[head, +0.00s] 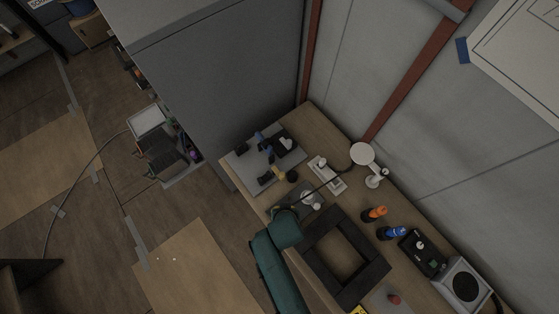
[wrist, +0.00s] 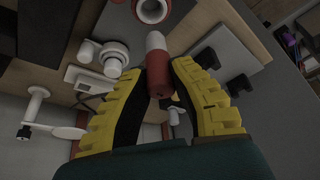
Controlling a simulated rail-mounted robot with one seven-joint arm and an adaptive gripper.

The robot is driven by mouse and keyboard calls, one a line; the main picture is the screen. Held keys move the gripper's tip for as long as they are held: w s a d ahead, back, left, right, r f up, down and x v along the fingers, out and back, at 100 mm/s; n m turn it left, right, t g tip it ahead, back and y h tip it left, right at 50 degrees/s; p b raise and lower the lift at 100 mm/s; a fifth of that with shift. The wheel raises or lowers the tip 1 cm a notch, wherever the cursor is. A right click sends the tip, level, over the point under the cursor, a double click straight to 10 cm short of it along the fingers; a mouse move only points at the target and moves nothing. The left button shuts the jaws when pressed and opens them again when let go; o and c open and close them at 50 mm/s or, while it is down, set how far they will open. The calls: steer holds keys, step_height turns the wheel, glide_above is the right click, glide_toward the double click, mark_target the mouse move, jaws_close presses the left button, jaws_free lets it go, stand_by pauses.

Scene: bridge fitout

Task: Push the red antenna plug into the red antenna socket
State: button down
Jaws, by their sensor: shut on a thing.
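My gripper (wrist: 165,75) has its yellow, dark-padded fingers shut on the red antenna plug (wrist: 160,84), a red cylinder with a white front part. The plug's white end points up the wrist picture toward a round socket (wrist: 152,9) with a red rim and white ring, cut by the top edge. A visible gap lies between the plug's end and the socket. I take this as the red antenna socket. In the head view my teal arm reaches over the bench to a small grey plate (head: 316,201); the plug and red socket cannot be made out there.
White round connectors (wrist: 114,56) stand beside the socket. A grey plate with black blocks (head: 240,161) lies at the bench's far left. A white disc lamp (head: 362,154), a dark square frame (head: 374,270), and orange (head: 375,212) and blue (head: 397,232) bottles stand to the right.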

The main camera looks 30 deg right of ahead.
steer(key=shift+r, duration=0.1)
steer(key=shift+f+b, duration=1.55)
steer(key=shift+f, duration=0.95)
steer(key=shift+f+b, duration=0.85)
steer(key=shift+f, duration=0.55)
steer(key=shift+f+b, duration=0.6)
steer(key=shift+f, duration=0.15)
steer(key=shift+f, duration=0.1)
